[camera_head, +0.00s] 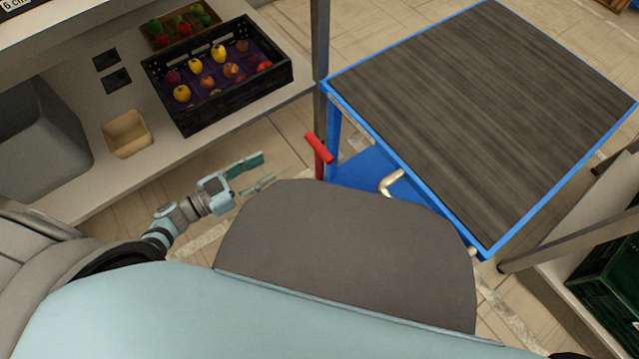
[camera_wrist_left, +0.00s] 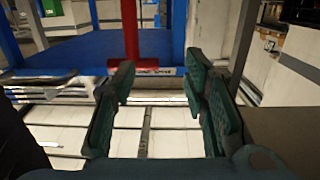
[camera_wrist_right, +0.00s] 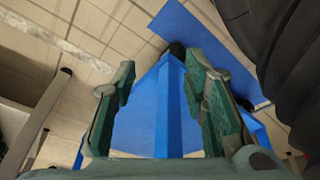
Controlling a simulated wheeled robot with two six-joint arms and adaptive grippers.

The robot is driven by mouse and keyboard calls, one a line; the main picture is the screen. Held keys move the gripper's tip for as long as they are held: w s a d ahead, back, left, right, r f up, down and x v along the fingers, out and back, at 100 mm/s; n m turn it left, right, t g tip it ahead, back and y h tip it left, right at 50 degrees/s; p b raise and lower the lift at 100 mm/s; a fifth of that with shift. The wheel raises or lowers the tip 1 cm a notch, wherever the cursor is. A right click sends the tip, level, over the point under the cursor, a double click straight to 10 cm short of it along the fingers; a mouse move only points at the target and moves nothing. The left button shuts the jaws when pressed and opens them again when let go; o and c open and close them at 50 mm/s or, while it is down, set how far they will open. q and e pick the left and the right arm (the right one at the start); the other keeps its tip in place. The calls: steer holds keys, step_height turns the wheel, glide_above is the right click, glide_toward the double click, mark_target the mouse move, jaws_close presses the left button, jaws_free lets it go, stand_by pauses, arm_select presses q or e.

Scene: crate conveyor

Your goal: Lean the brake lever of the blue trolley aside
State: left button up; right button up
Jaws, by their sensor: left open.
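The blue trolley (camera_head: 367,127) has a dark wood-grain top (camera_head: 485,95) and stands right of centre in the head view. Its red brake lever (camera_head: 319,149) stands up at the near left corner, with a tilted crossbar on top. In the left wrist view the red lever (camera_wrist_left: 130,35) stands beyond my fingers, left of the middle, at the trolley's blue edge. My left gripper (camera_head: 260,172) is open and empty, left of the lever and apart from it. My right gripper (camera_wrist_right: 158,90) is open in its wrist view, with blue trolley parts behind its fingers; the head view does not show it.
A shelf (camera_head: 70,110) at the left holds a black crate (camera_head: 190,118) of fruit and a small tan box (camera_head: 127,135). A grey post (camera_head: 320,50) rises behind the lever. A bent metal handle (camera_head: 390,182) juts from the trolley. A green crate (camera_head: 607,290) stands at the right.

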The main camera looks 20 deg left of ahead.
mark_target(320, 157)
arm_select(q)
steer(key=w+d+h+b, duration=0.1)
steer(key=w+d, duration=0.1)
steer(key=d, duration=0.2)
steer(key=w+d+m+g+b, duration=0.1)
steer(key=w+d, duration=0.2)
steer(key=d, duration=0.1)
steer(key=w+d+m+h+b, duration=0.1)
steer(key=w+d+b, duration=0.1)
steer(key=d, duration=0.2)
steer(key=shift+w+d+f+g+h, duration=0.2)
steer(key=shift+f+g+h, duration=0.1)
steer(key=shift+f+g, duration=0.1)
steer(key=shift+w+d+r, duration=0.1)
steer(key=shift+w+d, duration=0.1)
steer(key=shift+d, duration=0.1)
arm_select(e)
steer(key=shift+n, duration=0.3)
steer(key=w+r, duration=0.1)
steer(key=w+a+r, duration=0.1)
steer(key=w+r, duration=0.1)
arm_select(q)
jaws_close()
